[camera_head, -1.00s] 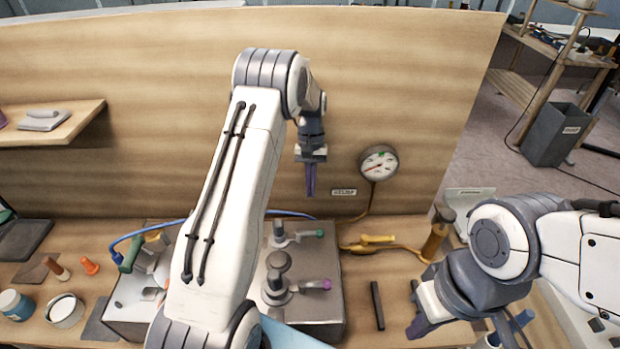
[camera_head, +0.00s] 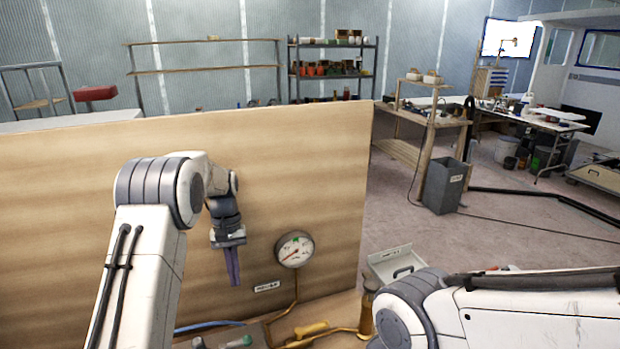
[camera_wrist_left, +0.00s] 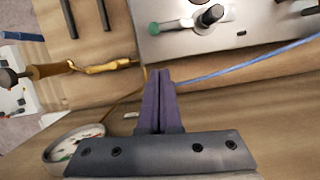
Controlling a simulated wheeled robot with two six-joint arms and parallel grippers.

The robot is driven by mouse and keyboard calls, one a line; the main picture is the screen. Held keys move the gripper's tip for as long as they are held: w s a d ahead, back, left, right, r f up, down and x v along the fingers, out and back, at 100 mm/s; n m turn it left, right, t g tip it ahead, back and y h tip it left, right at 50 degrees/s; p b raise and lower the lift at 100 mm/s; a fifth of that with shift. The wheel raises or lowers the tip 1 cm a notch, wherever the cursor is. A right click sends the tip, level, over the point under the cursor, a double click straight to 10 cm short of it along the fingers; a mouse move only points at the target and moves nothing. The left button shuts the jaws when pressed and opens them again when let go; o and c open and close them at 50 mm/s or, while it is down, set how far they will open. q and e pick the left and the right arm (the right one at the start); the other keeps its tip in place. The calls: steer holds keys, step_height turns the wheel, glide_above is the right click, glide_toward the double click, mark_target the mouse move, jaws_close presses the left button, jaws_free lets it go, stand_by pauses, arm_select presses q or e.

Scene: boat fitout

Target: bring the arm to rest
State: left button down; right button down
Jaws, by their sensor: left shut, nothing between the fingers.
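My left gripper (camera_head: 233,266) hangs in front of the upright wooden panel, fingers pointing down and together, with nothing between them. In the left wrist view its purple fingers (camera_wrist_left: 160,98) are closed over the bench. My right arm (camera_head: 500,310) comes in from the right of the head view; its gripper is out of the picture.
A round gauge (camera_head: 294,249) is on the wooden panel (camera_head: 100,160), right of my left gripper.

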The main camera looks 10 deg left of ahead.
arm_select(q)
steer(key=s+d+r+m+t, duration=0.1)
steer(key=s+d+r+m, duration=0.25)
steer(key=s+d, duration=0.35)
steer(key=s+d+r+m, duration=0.2)
steer(key=s+d+r, duration=0.3)
steer(key=d, duration=0.4)
steer(key=s+d+m+t, duration=0.1)
steer(key=s+d+m, duration=0.1)
steer(key=s, duration=0.8)
steer(key=s+d+m+t, duration=0.1)
steer(key=s+m, duration=0.3)
steer(key=s, duration=0.6)
steer(key=shift+d+f, duration=0.25)
steer(key=shift+d, duration=0.25)
